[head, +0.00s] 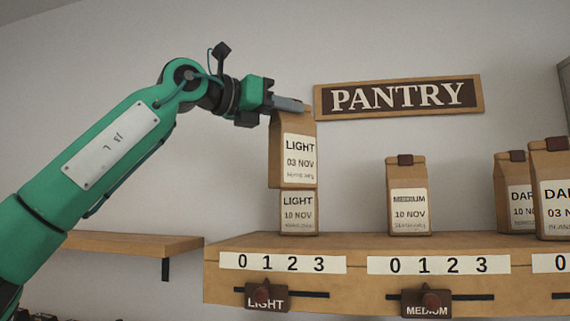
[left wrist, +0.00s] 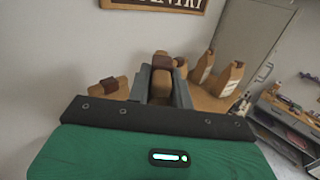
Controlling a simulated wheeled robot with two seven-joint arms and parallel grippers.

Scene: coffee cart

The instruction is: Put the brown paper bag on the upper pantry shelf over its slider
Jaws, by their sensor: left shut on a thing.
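My left gripper (head: 292,104) is shut on the top of a brown paper bag (head: 292,152) labelled LIGHT 03 NOV. The bag hangs upright above the LIGHT end of the upper pantry shelf (head: 225,252). A second bag (head: 298,212), labelled LIGHT 10 NOV, stands on the shelf. The held bag hides its top; I cannot tell whether they touch. The LIGHT slider (head: 266,298) sits on the shelf front below, under the 0 1 2 3 strip. In the left wrist view, brown bag material (left wrist: 160,86) shows between the fingers. My right gripper is not in view.
A MEDIUM 10 NOV bag (head: 409,205) stands further right, above the MEDIUM slider (head: 427,303). Two DARK bags (head: 552,190) stand at the right edge. The PANTRY sign (head: 399,96) hangs on the wall. A lower wooden shelf (head: 140,243) is at the left.

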